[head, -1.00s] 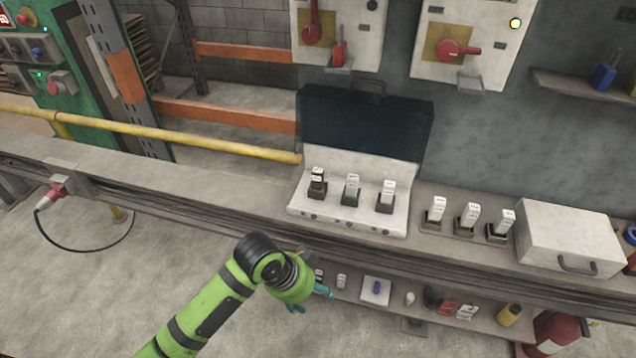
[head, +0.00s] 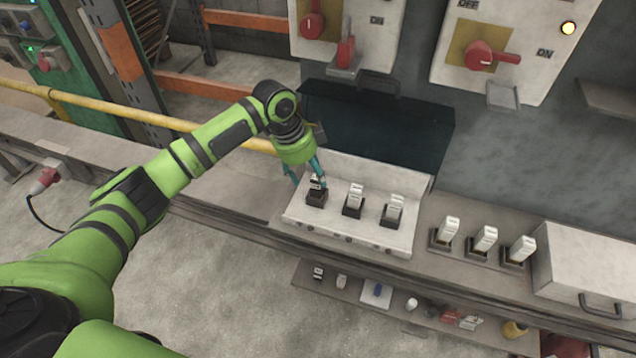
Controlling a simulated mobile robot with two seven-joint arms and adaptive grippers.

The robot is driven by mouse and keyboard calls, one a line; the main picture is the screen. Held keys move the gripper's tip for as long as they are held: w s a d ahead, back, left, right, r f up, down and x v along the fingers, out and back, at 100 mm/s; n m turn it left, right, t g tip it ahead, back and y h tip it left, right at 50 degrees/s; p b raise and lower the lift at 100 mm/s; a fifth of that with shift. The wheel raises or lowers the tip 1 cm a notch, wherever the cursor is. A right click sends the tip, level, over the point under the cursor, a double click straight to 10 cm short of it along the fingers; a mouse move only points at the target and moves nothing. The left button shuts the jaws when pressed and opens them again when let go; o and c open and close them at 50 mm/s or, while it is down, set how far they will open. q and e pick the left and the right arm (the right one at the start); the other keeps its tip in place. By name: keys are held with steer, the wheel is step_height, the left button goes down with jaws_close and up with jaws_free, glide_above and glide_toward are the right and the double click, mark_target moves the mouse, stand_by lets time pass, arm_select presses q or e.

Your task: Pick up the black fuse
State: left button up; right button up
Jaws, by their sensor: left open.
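A fuse with a black body and a white top (head: 316,182) stands upright in the leftmost black holder of the open white case (head: 345,236). Two white fuses, the middle one (head: 355,194) and the right one (head: 394,205), stand in the other holders. My left gripper (head: 307,174) is open, its teal fingers pointing down at the leftmost fuse. One finger is left of the fuse and the other overlaps its top; I cannot tell whether they touch it. Another small black-and-white piece (head: 318,272) lies on the lower shelf. My right gripper is not in view.
The case's dark raised lid (head: 378,130) stands behind the holders. Several white fuses, such as one (head: 484,239), stand in holders to the right, beside a closed white case (head: 588,262). A yellow rail (head: 150,115) runs behind my left arm.

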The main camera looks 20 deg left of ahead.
mark_target(316, 178)
arm_select(q)
steer(key=x, duration=0.1)
steer(key=p+x, duration=0.1)
steer(key=x, duration=0.1)
steer(key=shift+w+d+r, duration=0.1)
steer(key=shift+w+d, duration=0.1)
steer(key=shift+d, duration=0.05)
steer(key=shift+x, duration=0.8)
steer(key=c, duration=0.9)
steer(key=shift+a, duration=0.1)
steer(key=shift+c, duration=1.2)
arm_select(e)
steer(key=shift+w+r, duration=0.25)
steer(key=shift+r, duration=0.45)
arm_select(q)
steer(key=shift+w+r, duration=0.1)
steer(key=shift+r, duration=0.05)
